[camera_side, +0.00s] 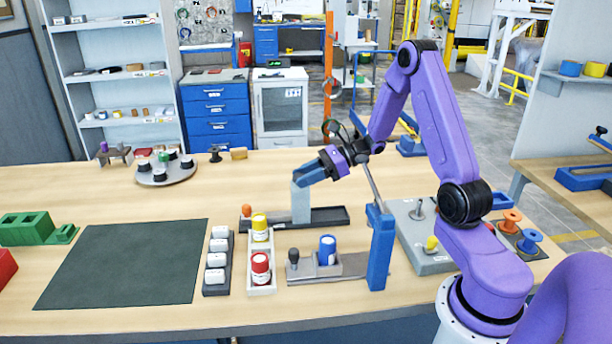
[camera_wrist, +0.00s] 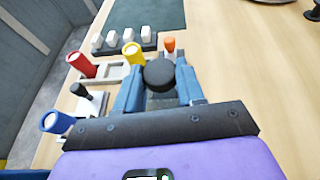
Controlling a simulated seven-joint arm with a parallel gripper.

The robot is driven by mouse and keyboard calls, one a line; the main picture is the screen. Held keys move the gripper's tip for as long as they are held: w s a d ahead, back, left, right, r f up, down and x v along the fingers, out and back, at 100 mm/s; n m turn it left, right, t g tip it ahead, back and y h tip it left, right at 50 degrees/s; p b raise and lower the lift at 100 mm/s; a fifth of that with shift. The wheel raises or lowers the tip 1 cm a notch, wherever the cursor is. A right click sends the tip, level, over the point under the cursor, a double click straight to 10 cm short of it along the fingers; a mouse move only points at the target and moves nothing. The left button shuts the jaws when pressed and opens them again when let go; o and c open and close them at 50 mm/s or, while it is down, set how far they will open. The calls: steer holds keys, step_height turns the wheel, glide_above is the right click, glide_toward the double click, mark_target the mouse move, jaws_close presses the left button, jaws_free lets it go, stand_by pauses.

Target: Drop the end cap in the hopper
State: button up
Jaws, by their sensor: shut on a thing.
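In the wrist view my gripper (camera_wrist: 160,92) has a dark round piece, which looks like the end cap (camera_wrist: 160,73), between its blue fingers. In the side view my gripper (camera_side: 308,172) is above the middle of the bench, and the cap cannot be made out there. Whether the gripper touches the block is unclear.
A white tray (camera_side: 262,289) holds a yellow can (camera_side: 260,228) and a red can (camera_side: 261,268). A blue can (camera_side: 327,250) stands in a grey holder beside it. A blue post (camera_side: 380,250) rises on the right. A dark mat (camera_side: 130,262) at left is bare.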

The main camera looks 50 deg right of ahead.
steer(key=shift+s+a+f, duration=0.15)
steer(key=shift+a+f, duration=0.05)
steer(key=shift+f, duration=0.3)
steer(key=o, duration=1.1)
steer(key=shift+a, duration=0.1)
steer(key=shift+g, duration=0.3)
steer(key=v, duration=1.8)
steer(key=shift+r+t, duration=0.2)
steer(key=shift+t, duration=0.2)
